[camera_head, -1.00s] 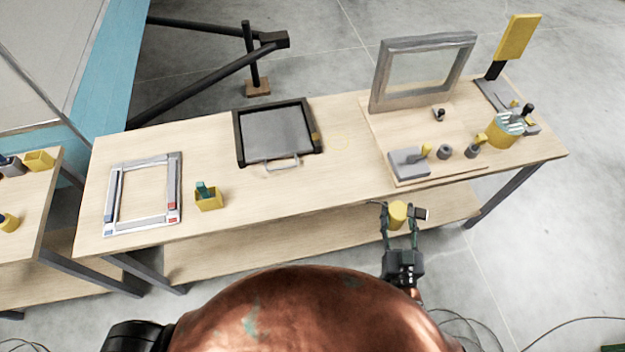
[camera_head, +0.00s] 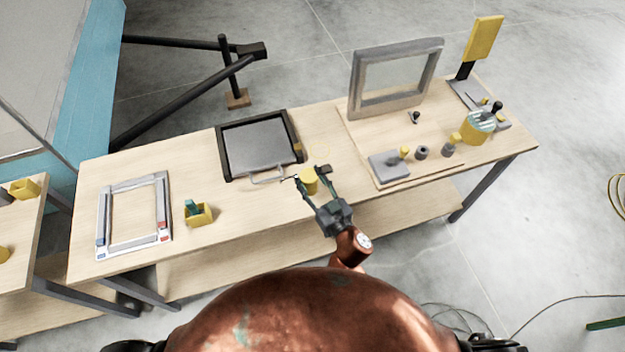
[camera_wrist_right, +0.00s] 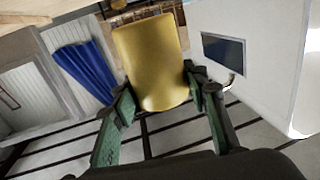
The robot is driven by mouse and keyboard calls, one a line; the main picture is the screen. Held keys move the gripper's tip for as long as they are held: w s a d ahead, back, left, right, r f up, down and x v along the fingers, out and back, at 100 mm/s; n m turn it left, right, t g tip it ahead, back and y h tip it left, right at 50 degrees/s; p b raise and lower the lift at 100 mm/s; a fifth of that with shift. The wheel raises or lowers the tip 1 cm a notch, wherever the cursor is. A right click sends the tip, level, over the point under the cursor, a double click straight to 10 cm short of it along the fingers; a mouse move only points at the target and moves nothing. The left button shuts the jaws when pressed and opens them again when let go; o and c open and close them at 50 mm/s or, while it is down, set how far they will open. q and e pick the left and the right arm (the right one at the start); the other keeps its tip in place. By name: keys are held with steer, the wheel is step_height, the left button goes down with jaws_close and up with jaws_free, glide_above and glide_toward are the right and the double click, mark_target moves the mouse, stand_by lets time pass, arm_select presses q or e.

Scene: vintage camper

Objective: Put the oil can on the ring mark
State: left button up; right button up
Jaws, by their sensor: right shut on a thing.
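The oil can (camera_head: 309,181) is a plain yellow cylinder. My right gripper (camera_head: 311,174) is shut on it, at the worktable's front side. In the right wrist view the can (camera_wrist_right: 151,62) stands between the two green-and-black fingers of the right gripper (camera_wrist_right: 168,96), slightly tilted in the picture. The ring mark (camera_head: 318,153) is a faint yellow circle on the tabletop, just beyond the can and right of the black-framed tray. The can appears to be held above the table, but its underside is hidden. My left gripper is not in view.
The worktable (camera_head: 245,205) also bears a black-framed tray (camera_head: 224,152) with a handle, a metal frame (camera_head: 165,200), and a small yellow box (camera_head: 200,217).

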steer(key=shift+w+d+f+b, duration=0.15)
steer(key=shift+w+f+b, duration=0.65)
steer(key=shift+f, duration=0.75)
steer(key=shift+w+d+f+b, duration=0.15)
steer(key=shift+w+f+b, duration=0.25)
steer(key=shift+w+f, duration=0.95)
steer(key=shift+w+d+f+b, duration=0.15)
steer(key=shift+w+f+b, duration=0.5)
steer(key=shift+f, duration=1.1)
steer(key=shift+f, duration=0.2)
steer(key=o, duration=1.3)
steer(key=shift+o, duration=0.2)
steer(key=shift+d+r, duration=0.1)
steer(key=shift+r, duration=0.1)
steer(key=v, duration=1.2)
steer(key=shift+p, duration=0.35)
